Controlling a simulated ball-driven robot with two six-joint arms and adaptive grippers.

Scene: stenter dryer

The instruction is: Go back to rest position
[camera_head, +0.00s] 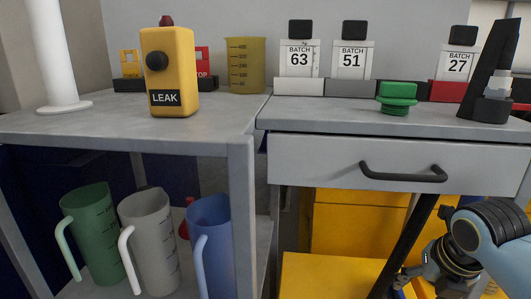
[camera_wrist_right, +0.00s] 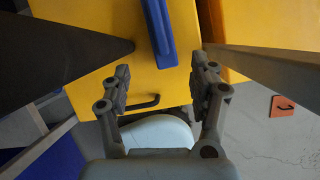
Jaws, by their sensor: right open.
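My right gripper (camera_head: 402,280) is low at the right of the head view, below the drawer front and before the yellow cabinet (camera_head: 335,277). In the right wrist view its two fingers (camera_wrist_right: 161,76) stand wide apart with nothing between them. Behind them are a yellow surface with a blue strip (camera_wrist_right: 158,32) and a dark handle (camera_wrist_right: 140,104). My left gripper is not in view.
The closed drawer (camera_head: 310,165) has a black handle (camera_head: 403,175). The yellow LEAK box (camera_head: 168,70) is on the left table, with green (camera_head: 92,235), grey (camera_head: 153,240) and blue (camera_head: 210,240) jugs below.

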